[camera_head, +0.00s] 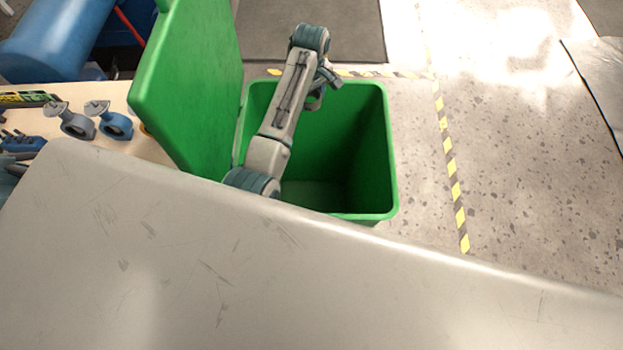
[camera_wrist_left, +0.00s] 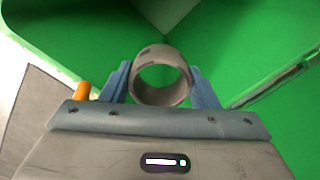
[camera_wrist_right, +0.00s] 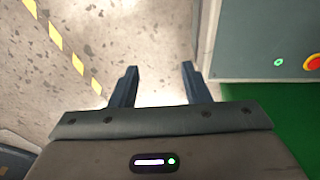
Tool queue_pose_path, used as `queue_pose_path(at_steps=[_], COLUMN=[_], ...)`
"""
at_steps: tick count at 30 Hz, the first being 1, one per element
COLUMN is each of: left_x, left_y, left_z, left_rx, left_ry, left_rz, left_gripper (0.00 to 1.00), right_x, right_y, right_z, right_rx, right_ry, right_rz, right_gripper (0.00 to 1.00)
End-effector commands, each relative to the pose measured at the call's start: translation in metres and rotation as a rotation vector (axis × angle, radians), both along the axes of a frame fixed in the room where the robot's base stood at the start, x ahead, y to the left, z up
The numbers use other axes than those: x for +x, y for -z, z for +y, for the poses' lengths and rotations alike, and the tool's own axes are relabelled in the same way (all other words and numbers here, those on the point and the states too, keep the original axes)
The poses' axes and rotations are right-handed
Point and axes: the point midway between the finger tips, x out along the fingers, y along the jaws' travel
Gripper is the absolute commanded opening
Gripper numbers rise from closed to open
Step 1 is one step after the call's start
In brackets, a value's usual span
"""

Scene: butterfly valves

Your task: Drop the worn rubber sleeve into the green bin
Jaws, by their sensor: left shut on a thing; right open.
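The green bin (camera_head: 390,150) stands open on the floor, with its lid (camera_head: 195,80) raised on the left side. My left arm reaches over the bin's opening. My left gripper (camera_head: 316,100) is small and partly hidden by its own wrist in the head view. In the left wrist view, my left gripper (camera_wrist_left: 160,85) is shut on the worn rubber sleeve (camera_wrist_left: 160,53), a grey ring with dark marks. The ring's opening faces the camera, and green bin walls surround it. My right gripper (camera_wrist_right: 160,85) is open and empty, above the speckled floor.
A wooden bench (camera_head: 140,146) at the left holds a grey valve (camera_head: 76,124) and a blue valve (camera_head: 116,126). A blue tank (camera_head: 55,40) is behind it. Yellow-black floor tape (camera_head: 452,170) runs right of the bin, where the floor is mostly clear.

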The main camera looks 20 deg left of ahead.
Motion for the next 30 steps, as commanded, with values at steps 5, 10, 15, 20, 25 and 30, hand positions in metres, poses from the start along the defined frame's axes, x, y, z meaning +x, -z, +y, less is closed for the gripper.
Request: queue_pose_path(at_steps=[5,10,15,20,25,30], left_x=[-0.028,-0.043,-0.048,-0.048,-0.048,-0.047], left_y=[-0.02,-0.021,-0.013,0.005,0.025,0.038], left_z=[-0.008,-0.011,-0.012,-0.012,-0.012,-0.012], left_rx=[-0.002,-0.001,0.0,-0.001,-0.001,-0.001], left_ry=[0.14,0.22,0.245,0.245,0.244,0.243], left_rz=[0.004,0.002,0.002,0.004,0.003,0.002], left_gripper=[0.32,0.32,0.32,0.32,0.32,0.32], right_x=[-0.031,-0.032,-0.008,0.002,-0.006,-0.019], right_y=[-0.052,-0.068,-0.071,-0.071,-0.07,-0.07], right_z=[-0.003,-0.006,-0.008,-0.009,-0.009,-0.009], right_rx=[-0.003,-0.007,-0.009,-0.009,-0.009,-0.009], right_ry=[0.0,-0.002,-0.003,-0.003,-0.003,-0.003], right_rz=[0.04,0.04,0.008,-0.005,0.005,0.022], right_gripper=[0.43,0.43,0.43,0.43,0.43,0.43])
